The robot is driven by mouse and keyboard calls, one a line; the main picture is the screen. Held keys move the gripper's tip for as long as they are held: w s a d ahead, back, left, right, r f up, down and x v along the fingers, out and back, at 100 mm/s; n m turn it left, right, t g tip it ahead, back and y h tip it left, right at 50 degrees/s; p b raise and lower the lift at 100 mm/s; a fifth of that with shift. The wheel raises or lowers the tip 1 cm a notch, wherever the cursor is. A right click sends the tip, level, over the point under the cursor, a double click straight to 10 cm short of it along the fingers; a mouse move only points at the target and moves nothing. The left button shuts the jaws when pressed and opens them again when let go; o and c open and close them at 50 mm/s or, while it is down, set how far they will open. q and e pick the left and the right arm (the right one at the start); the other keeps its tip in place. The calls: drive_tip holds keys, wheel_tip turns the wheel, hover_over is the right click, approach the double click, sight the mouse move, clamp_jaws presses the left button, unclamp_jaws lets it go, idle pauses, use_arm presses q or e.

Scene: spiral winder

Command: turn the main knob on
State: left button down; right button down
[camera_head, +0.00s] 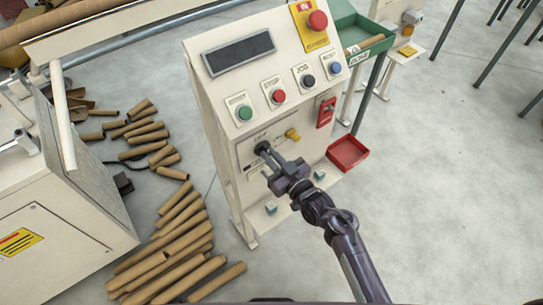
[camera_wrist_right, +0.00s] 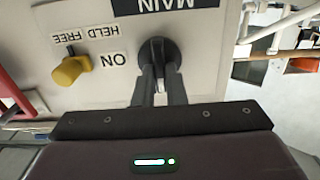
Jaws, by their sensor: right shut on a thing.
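The main knob (camera_head: 261,147) is a black round knob on the lower front of the cream control panel (camera_head: 222,98). It also shows in the wrist view (camera_wrist_right: 157,46), under the upside-down MAIN label, with an ON label (camera_wrist_right: 113,59) beside it. My right gripper (camera_head: 268,153) is at the knob, its two dark fingers (camera_wrist_right: 159,72) closed on the knob's grip. The fingers hide most of the grip, so I cannot tell its exact angle. My left gripper is not in view.
A yellow knob (camera_head: 292,134) sits right of the main knob, marked HELD and FREE. Above are coloured push buttons (camera_head: 279,97), a dark display (camera_head: 238,53) and a red emergency stop (camera_head: 317,20). A red tray (camera_head: 347,152) and cardboard tubes (camera_head: 180,255) lie nearby.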

drive_tip(key=shift+m, duration=0.3)
drive_tip(key=shift+w+d+f+m+p, duration=0.1)
drive_tip(key=shift+m+p, duration=0.95)
drive_tip(key=shift+m, duration=1.85)
drive_tip(key=shift+d+f+m+p, duration=0.1)
drive_tip(key=shift+m+p, duration=0.9)
drive_tip(key=shift+m, duration=1.9)
drive_tip(key=shift+w+d+f+m+p, duration=0.1)
drive_tip(key=shift+m+p, duration=0.95)
drive_tip(key=shift+m, duration=1.85)
drive_tip(key=c, duration=1.5)
unclamp_jaws()
